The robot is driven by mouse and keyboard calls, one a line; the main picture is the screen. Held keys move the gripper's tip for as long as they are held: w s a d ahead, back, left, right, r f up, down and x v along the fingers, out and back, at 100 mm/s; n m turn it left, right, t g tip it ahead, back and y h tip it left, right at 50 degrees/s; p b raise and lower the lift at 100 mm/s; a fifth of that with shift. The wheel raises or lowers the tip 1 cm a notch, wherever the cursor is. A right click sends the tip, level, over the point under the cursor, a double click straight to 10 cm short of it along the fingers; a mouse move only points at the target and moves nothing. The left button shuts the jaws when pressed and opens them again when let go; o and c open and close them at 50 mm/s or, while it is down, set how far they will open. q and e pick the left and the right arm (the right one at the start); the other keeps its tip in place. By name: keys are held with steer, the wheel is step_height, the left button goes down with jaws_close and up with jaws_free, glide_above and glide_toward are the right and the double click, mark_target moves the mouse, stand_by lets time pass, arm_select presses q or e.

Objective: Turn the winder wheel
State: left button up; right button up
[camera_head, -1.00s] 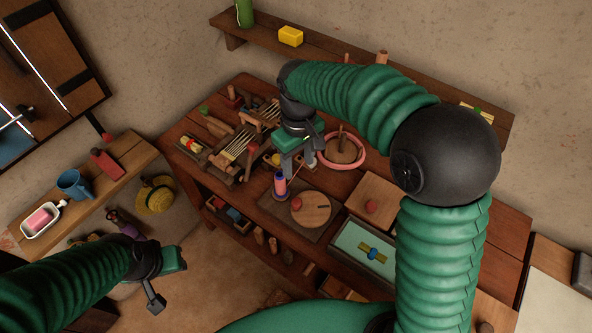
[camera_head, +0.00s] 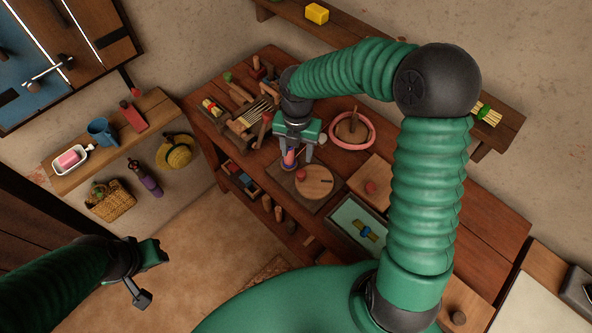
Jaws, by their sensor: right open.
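The winder wheel is a round, flat wooden disc (camera_head: 317,184) with a red knob (camera_head: 300,175) near its left edge. It lies on a dark base board on the workbench. A spool with pink thread (camera_head: 289,158) stands at the board's far left corner, partly hidden by my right gripper. My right gripper (camera_head: 296,157) points down with its fingers apart, at the spool and just beyond the knob. I cannot tell whether it touches the spool. My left gripper (camera_head: 150,276) is open and empty at the lower left, away from the bench.
A pink ring (camera_head: 369,142) lies behind the wheel, close to my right gripper. A wooden box lid with a knob (camera_head: 370,187) and a pale tray (camera_head: 352,236) are to the right. Tools and a stringed frame (camera_head: 256,115) crowd the bench's left part. A wall shelf (camera_head: 75,173) is at left.

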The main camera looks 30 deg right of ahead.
mark_target(302, 173)
steer(key=f, duration=0.3)
steer(key=d+f, duration=0.1)
steer(key=f, duration=0.3)
steer(key=d+f, duration=0.1)
steer(key=f, duration=0.2)
steer(key=shift+s+d+f, duration=0.15)
steer(key=shift+f, duration=0.35)
steer(key=shift+a, duration=0.75)
steer(key=shift+c, duration=1.8)
steer(key=shift+d, duration=0.5)
jaws_close()
arm_select(q)
steer(key=shift+s+d+f, duration=0.1)
steer(key=shift+d, duration=0.6)
